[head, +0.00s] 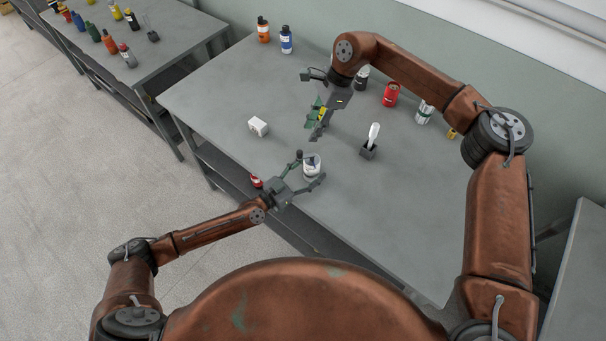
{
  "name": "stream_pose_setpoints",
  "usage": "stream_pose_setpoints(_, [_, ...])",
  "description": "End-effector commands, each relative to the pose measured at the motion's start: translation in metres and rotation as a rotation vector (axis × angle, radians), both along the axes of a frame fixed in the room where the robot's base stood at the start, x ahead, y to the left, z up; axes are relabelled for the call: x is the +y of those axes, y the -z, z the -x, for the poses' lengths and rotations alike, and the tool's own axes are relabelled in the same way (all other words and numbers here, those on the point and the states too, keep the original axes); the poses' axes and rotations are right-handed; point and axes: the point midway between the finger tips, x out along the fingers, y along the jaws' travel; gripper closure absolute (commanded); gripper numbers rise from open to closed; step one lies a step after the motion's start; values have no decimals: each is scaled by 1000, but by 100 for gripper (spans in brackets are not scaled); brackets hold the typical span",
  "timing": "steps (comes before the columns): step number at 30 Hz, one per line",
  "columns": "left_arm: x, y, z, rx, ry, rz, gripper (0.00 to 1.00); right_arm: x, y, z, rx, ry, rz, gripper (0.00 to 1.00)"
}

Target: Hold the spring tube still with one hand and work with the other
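I cannot tell for sure which thing is the spring tube. A short white cylinder with a dark label (312,168) stands upright near the table's front edge. My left gripper (310,164) has its fingers spread on either side of this cylinder; contact is not clear. My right gripper (310,108) is above the table, behind the cylinder, with its fingers wide apart. A small yellow patch shows by its lower green finger; I cannot tell whether it is a separate thing. A white handled item (374,133) stands in a small dark holder (368,152) to the right.
A white block (259,126) sits left on the grey table (215,95). A small red item (256,181) is by the front edge. Orange (263,31) and blue (286,42) bottles, a red can (390,95) and a silver can (424,113) line the back. Another table (175,45) holds several bottles.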

Motion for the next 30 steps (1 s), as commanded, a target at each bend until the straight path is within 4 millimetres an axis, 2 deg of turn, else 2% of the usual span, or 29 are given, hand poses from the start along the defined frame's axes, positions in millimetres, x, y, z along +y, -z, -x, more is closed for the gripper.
stream_pose_setpoints(11, [-5, 0, -4, 1, 0, 0, 38, 0, 0, 0, 0, 0, 0, 71])
stream_pose_setpoints(30, [-5, 0, -4, 0, 0, 0, 82, 0, 0, 0, 0, 0, 0, 71])
